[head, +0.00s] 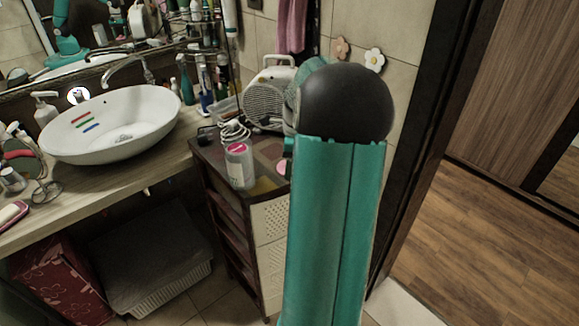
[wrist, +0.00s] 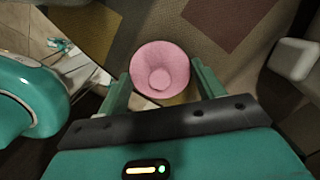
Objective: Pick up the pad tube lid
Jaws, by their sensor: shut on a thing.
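The pad tube lid (wrist: 160,68) is a round pink piece with a smaller raised round centre. In the wrist view it sits between the two teal fingers of my gripper (wrist: 158,82), which is shut on it. I cannot tell how far it is above the surface behind it. In the head view a small pink patch (head: 282,167), likely the lid, shows at the left edge of my arm, which hides the gripper. A clear tube with a pink upper part (head: 239,166) stands upright on the dark cabinet top, left of my arm.
The cabinet (head: 222,200) also carries a white heater (head: 264,104) and a coiled white cord (head: 234,131). A white basin (head: 112,125) stands on the wooden counter (head: 120,188) at the left. Open wooden floor (head: 480,235) lies to the right through the doorway.

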